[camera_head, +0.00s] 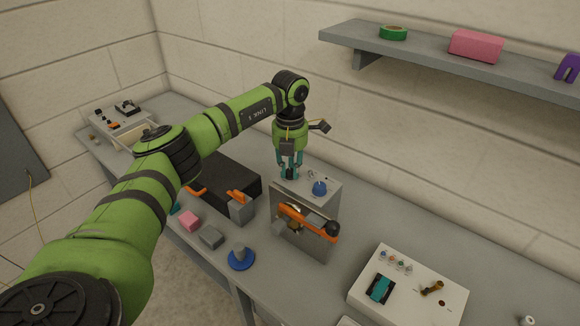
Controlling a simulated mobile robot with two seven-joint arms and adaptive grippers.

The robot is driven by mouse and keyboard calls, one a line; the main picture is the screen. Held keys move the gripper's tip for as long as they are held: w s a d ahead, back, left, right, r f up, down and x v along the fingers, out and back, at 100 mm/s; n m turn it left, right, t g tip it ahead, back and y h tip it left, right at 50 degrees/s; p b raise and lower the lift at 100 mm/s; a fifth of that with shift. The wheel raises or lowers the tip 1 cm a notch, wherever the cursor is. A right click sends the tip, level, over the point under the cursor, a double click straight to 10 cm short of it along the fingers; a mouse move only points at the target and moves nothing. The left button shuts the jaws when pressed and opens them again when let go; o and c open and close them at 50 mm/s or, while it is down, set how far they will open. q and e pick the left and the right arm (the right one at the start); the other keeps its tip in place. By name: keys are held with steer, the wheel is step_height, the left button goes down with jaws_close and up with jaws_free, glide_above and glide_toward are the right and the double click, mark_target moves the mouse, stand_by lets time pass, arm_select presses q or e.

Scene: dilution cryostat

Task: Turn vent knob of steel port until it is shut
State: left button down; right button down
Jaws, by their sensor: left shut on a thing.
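The steel port (318,249) is an upright grey metal box on the bench, with an orange lever (308,219) ending in a black ball across its front. A blue knob (320,188) stands on the right of its top. My left gripper (289,176) points straight down at the left of the top, its teal fingers shut on a small dark knob, apparently the vent knob, mostly hidden between the fingertips. I cannot read how far the knob is turned. My right gripper is not in view.
A black box with orange latches (232,178) stands left of the port. A pink block (190,221), a grey block (211,237) and a blue-based stand (241,258) lie in front. A white panel (415,290) is at right. A shelf (450,66) hangs on the wall.

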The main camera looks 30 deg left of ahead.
mark_target(290, 171)
arm_select(q)
steer(key=c, duration=1.1)
jaws_free()
step_height(290, 171, up, 12)
steer(key=shift+f, duration=0.1)
